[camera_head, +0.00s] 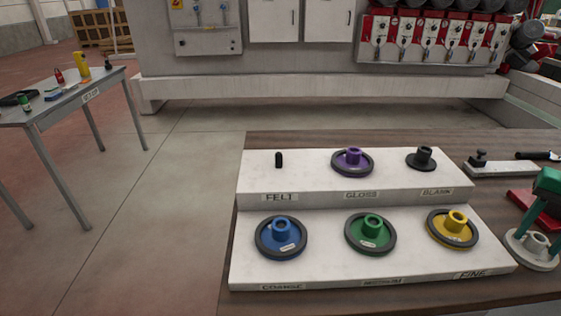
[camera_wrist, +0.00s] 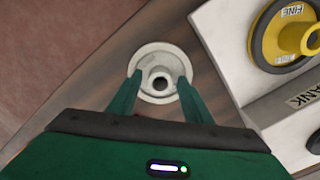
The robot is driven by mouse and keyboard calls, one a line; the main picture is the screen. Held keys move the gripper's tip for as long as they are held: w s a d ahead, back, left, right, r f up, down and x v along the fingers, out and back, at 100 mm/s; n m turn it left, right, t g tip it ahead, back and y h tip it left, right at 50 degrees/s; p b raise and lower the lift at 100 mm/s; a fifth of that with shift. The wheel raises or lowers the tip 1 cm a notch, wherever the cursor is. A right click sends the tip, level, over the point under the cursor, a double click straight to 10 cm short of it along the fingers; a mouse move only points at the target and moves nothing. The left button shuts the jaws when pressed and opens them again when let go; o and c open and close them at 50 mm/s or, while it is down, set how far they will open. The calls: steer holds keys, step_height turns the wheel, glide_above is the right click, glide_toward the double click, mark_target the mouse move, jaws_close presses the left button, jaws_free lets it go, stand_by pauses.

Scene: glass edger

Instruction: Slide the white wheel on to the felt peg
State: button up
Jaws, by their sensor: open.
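The white wheel (camera_head: 528,258) lies flat on the wooden bench at the right of the rack, its hub upward. It also shows in the wrist view (camera_wrist: 161,58). My green gripper (camera_head: 540,215) is above it with open fingers. In the wrist view my gripper (camera_wrist: 157,82) has one finger on each side of the hub; I cannot tell whether they touch it. The felt peg (camera_head: 279,160) is a bare black upright peg on the upper step, above the FELT label, at the left end.
The stepped white rack (camera_head: 330,190) holds a purple wheel (camera_head: 352,161), a black hub (camera_head: 422,159), and blue (camera_head: 281,237), green (camera_head: 371,234) and yellow (camera_head: 452,229) wheels on the lower step. A clamp-like fixture (camera_head: 488,166) and a red object (camera_head: 522,197) lie at the right.

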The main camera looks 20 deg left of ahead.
jaws_close()
step_height(320, 180, up, 7)
stand_by(0.9)
